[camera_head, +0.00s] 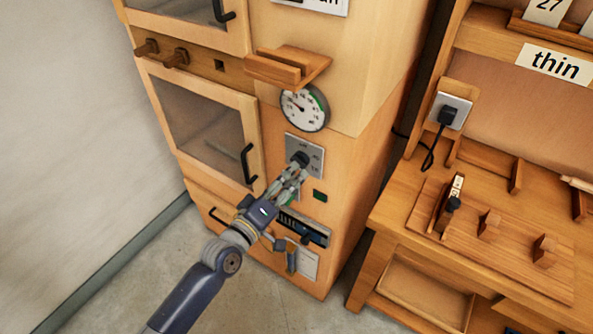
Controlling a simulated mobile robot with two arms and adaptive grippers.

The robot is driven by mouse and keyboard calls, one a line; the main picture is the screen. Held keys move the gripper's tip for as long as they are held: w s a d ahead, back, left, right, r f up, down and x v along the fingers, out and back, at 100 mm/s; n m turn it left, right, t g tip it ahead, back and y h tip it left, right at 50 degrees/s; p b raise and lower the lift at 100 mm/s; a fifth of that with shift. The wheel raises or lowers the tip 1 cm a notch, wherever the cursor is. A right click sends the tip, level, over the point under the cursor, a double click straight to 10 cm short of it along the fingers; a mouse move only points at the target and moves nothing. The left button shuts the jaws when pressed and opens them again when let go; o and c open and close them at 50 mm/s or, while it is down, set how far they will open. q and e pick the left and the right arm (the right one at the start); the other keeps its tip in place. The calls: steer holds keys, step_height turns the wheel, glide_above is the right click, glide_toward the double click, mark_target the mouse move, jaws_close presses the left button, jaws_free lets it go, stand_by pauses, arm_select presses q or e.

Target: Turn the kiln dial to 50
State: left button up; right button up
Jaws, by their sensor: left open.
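The kiln dial (301,158) is a dark round knob on a grey plate (318,154) with small printed marks on the front of the wooden kiln cabinet. My left gripper (297,171) is open, with its fingertips at the lower side of the knob. I cannot tell whether they touch it. The fingers hide part of the plate, and the dial's setting is too small to read. A round white gauge (303,110) with a green arc sits above the dial. My right gripper is not in view.
A wooden ledge (288,67) juts out above the gauge. A glass-fronted door (205,120) with a black handle is left of the dial. A workbench (400,215) with wooden pegs and a plugged black cord (434,150) stands to the right.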

arm_select(q)
steer(key=v, duration=0.7)
steer(key=shift+s+a, duration=0.2)
steer(key=shift+s, duration=0.1)
steer(key=s+a+f+m+g+y, duration=0.1)
steer(key=a+f+g+y, duration=0.15)
steer(key=f, duration=0.75)
steer(key=s+a+f+m+g+y, duration=0.15)
steer(key=a+f, duration=0.25)
steer(key=f, duration=0.7)
steer(key=s+a+f+m+g+y, duration=0.15)
steer(key=s+f, duration=0.25)
steer(key=f, duration=0.4)
steer(key=s+a+f+g+y, duration=0.1)
steer(key=s+a+f+g, duration=0.2)
steer(key=f, duration=0.5)
steer(key=s+a+f+m+g, duration=0.1)
steer(key=s+f, duration=0.4)
steer(key=s, duration=0.5)
steer(key=s+a+f+m+g+y, duration=0.1)
steer(key=s+f+m+g, duration=0.1)
steer(key=s+f, duration=0.4)
steer(key=s+a+f+m+g+y, duration=0.1)
steer(key=s+f, duration=0.4)
steer(key=s, duration=1.1)
steer(key=shift+s+a+f+g, duration=0.25)
steer(key=shift+a+f+g, duration=0.15)
steer(key=shift+g, duration=0.65)
steer(key=shift+y, duration=0.25)
